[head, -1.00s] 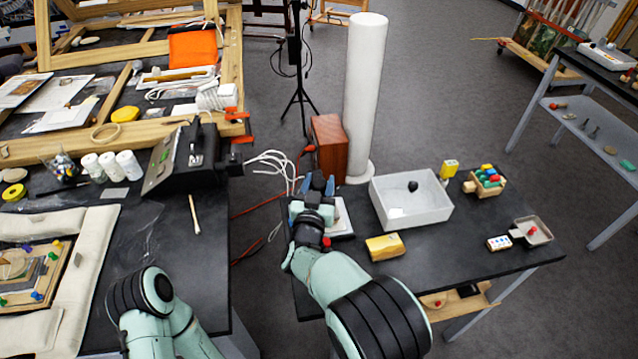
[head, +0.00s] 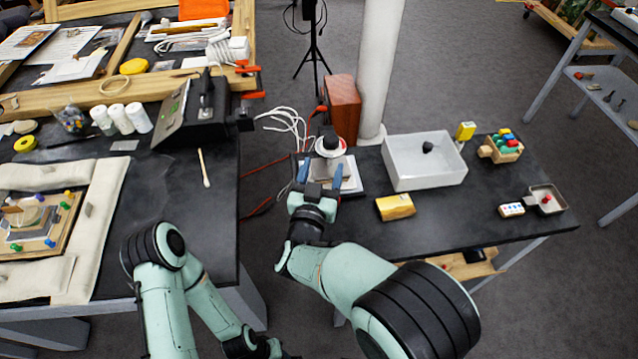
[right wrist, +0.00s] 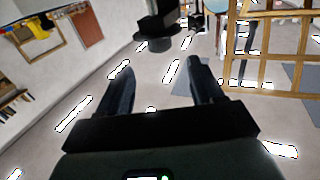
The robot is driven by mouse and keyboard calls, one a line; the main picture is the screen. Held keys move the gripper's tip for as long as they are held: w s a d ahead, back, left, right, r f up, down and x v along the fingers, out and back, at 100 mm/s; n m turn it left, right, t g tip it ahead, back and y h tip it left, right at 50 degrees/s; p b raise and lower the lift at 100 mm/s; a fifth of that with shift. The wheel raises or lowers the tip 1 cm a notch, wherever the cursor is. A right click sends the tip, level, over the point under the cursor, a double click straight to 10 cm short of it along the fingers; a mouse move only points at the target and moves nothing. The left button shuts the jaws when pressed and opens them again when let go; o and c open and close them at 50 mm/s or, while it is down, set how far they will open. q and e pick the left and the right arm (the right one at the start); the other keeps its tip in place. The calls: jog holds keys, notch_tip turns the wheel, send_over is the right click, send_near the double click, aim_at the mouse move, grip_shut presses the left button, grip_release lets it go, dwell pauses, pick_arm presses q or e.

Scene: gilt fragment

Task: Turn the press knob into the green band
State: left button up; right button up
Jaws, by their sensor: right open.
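A small device with a black knob (head: 329,141) on top of a white round body with a red ring stands on a pale plate at the left end of the right bench; I take it for the press. I cannot make out a green band on it. My right gripper (head: 320,176) is open just in front of it, one finger to each side, with nothing held.
A brown wooden box (head: 342,108) and a white column (head: 378,65) stand behind the device. A yellow block (head: 395,207) and a white tray (head: 425,182) lie to its right. On the left bench is a dark box (head: 190,118) with a green-marked panel.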

jog(key=shift+s+a, duration=0.15)
jog(key=shift+s, duration=0.7)
jog(key=shift+s+a, duration=0.1)
jog(key=shift+s, duration=0.7)
